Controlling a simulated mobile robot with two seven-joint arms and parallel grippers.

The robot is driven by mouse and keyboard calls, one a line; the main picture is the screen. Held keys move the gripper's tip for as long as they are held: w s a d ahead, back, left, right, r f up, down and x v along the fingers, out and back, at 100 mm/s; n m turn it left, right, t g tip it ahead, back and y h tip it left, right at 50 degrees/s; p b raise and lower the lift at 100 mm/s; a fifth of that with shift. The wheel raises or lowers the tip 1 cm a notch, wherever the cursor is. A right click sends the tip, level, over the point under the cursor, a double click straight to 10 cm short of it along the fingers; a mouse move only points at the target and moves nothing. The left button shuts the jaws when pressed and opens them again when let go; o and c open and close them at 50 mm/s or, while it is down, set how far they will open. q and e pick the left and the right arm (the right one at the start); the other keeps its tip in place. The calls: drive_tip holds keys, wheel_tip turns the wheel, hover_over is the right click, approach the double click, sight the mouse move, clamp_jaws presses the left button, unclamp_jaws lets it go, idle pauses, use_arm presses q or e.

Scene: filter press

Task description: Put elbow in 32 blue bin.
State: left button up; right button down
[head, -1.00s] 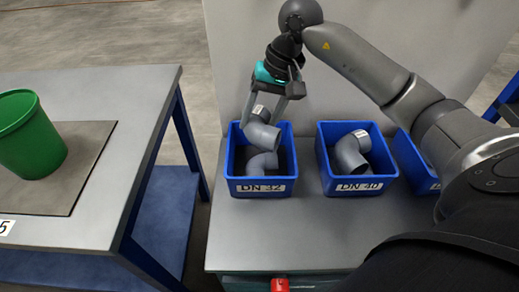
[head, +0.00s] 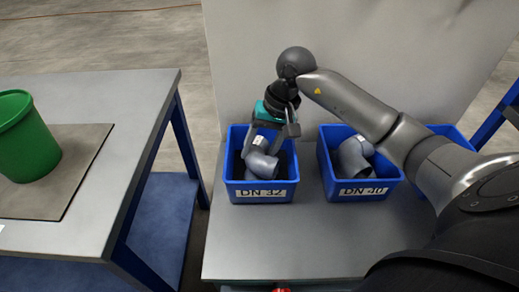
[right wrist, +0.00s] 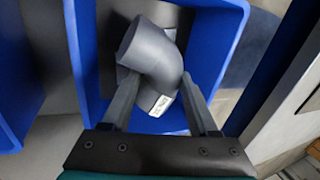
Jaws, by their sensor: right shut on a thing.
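The DN 32 blue bin (head: 235,190) stands on the grey table at the left of the row of bins. My right gripper (head: 264,142) reaches down into it, shut on a grey pipe elbow (head: 262,164) with a white label. The right wrist view shows the held elbow (right wrist: 155,58) between the two fingers (right wrist: 162,105), inside the blue walls (right wrist: 232,20). Another grey elbow in this bin is mostly hidden by the held one; I cannot tell whether they touch. My left gripper is out of view.
The DN 40 blue bin (head: 330,190), holding a grey elbow (head: 354,157), stands to the right. A third blue bin (head: 452,134) is partly behind my right arm. A grey panel (head: 375,60) rises behind. A green bucket (head: 28,145) stands on the left table (head: 95,225).

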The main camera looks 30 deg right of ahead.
drive_tip(key=shift+f, duration=0.15)
drive_tip(key=shift+c, duration=0.8)
unclamp_jaws()
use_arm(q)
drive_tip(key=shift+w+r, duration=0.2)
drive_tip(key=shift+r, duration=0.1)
use_arm(e)
drive_tip(key=shift+r, duration=0.2)
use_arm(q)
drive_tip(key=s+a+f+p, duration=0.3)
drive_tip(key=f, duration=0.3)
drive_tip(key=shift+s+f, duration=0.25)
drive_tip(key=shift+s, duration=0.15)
use_arm(e)
drive_tip(key=v, duration=1.2)
